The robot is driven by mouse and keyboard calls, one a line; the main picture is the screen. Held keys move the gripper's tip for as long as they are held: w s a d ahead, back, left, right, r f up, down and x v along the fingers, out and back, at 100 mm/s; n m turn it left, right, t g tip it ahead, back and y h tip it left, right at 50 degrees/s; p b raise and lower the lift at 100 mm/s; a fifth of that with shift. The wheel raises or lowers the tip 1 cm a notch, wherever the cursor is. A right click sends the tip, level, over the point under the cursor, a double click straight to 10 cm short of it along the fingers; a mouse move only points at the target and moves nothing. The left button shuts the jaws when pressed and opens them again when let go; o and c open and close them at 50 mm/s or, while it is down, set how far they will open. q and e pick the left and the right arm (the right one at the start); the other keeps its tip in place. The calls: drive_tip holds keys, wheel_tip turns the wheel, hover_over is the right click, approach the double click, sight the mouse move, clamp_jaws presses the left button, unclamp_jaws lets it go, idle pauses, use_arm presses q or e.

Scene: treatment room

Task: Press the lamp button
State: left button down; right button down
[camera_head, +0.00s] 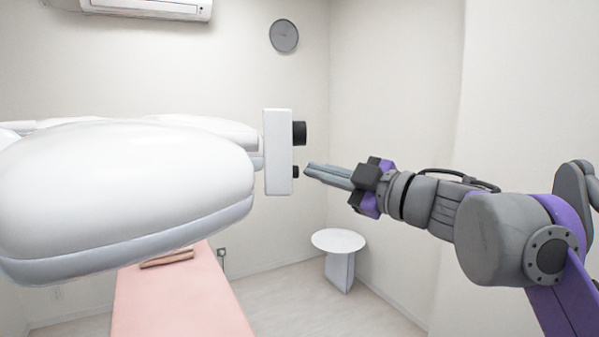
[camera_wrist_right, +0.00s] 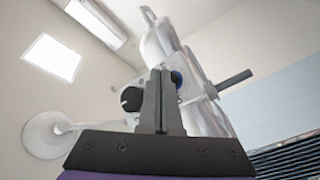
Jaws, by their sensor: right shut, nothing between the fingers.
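The white lamp (camera_head: 120,190) fills the left of the head view. A white control box (camera_head: 277,150) stands upright at its right end. A large black knob (camera_head: 299,133) and a smaller black button (camera_head: 296,172) below it stick out to the right. My right gripper (camera_head: 309,170) is shut and empty, its tips just right of the small button; I cannot tell whether they touch. My left gripper is not in view.
A pink treatment bed (camera_head: 180,300) lies below the lamp with a folded brown towel (camera_head: 167,259) on it. A small white round table (camera_head: 339,241) stands by the right wall. A black handle (camera_wrist_right: 233,80) shows in the wrist view. The air around my right arm looks clear.

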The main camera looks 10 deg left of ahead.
drive_tip(key=shift+a, duration=0.4)
drive_tip(key=shift+d, duration=0.2)
idle(0.3)
drive_tip(key=shift+w+d, duration=0.15)
drive_tip(key=shift+d, duration=0.6)
drive_tip(key=w+d+p, duration=0.1)
drive_tip(key=d, duration=0.5)
drive_tip(key=shift+a, duration=0.1)
idle(1.1)
